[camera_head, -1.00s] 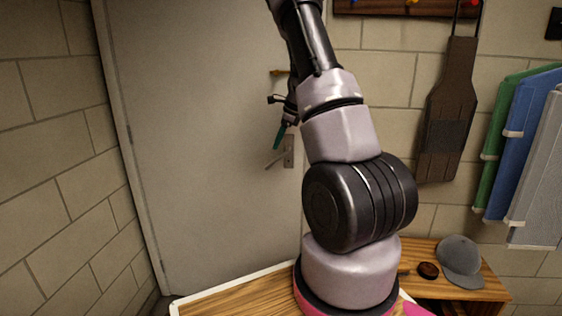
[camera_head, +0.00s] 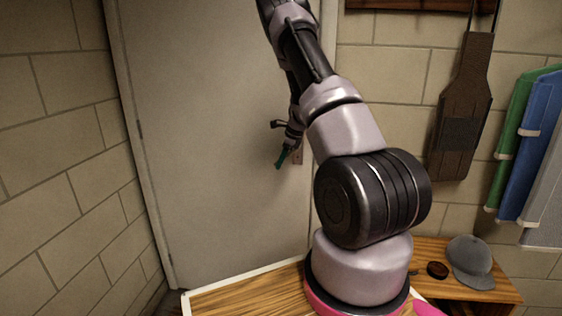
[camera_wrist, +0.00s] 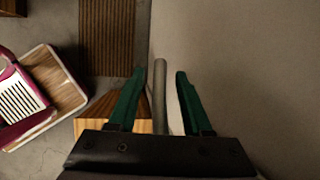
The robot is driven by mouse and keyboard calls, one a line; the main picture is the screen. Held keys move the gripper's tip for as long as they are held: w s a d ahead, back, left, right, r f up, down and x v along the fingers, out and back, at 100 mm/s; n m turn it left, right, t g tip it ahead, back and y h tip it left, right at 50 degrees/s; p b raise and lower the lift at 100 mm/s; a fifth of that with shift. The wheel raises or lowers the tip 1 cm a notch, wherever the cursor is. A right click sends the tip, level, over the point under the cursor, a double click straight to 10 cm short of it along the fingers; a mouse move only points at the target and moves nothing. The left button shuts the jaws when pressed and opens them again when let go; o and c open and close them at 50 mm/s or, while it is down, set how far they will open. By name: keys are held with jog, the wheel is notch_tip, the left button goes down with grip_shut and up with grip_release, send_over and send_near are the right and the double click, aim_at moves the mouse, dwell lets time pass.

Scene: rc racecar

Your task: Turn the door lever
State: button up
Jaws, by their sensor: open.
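The door (camera_head: 210,130) is a plain grey panel and stands closed in the head view. Its lever (camera_wrist: 160,92) shows in the wrist view as a slim grey bar between my two green fingers, with a gap on each side. In the head view my gripper (camera_head: 282,157) is at the door's right side and hides the lever. Only part of the lever's plate (camera_head: 298,157) shows behind it. My gripper, also in the wrist view (camera_wrist: 159,76), is open, with its fingers either side of the lever and the door face to the right.
A wooden bench (camera_head: 500,290) with a grey cap (camera_head: 470,262) and a small dark round item (camera_head: 437,270) stands right of my arm. Coloured cloths (camera_head: 535,140) and a dark paddle-shaped item (camera_head: 462,120) hang on the right wall. A striped mat (camera_wrist: 107,37) lies on the floor.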

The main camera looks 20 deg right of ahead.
grip_shut()
dwell(1.4)
